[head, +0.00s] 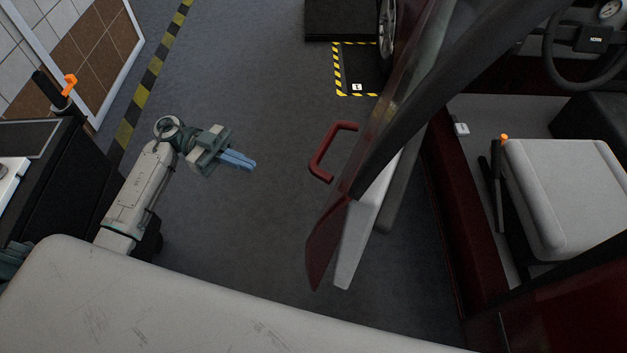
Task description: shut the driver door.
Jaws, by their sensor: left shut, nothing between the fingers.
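The driver door (328,238) of the dark red car stands open in the middle of the head view, swung out from the car body. Its red handle (322,152) sticks out on the left side of the door. My left gripper (251,164) is shut and empty, with its blue fingers pointing right toward the handle. A gap of bare floor lies between the fingertips and the handle. My right gripper is not in view.
The car's door sill (462,215), a grey seat (565,195) and a steering wheel (590,38) show at right. A yellow-black marked pad (358,72) lies by the wheel (387,30). A dark cabinet (75,165) stands at left. Grey floor (235,235) is clear between.

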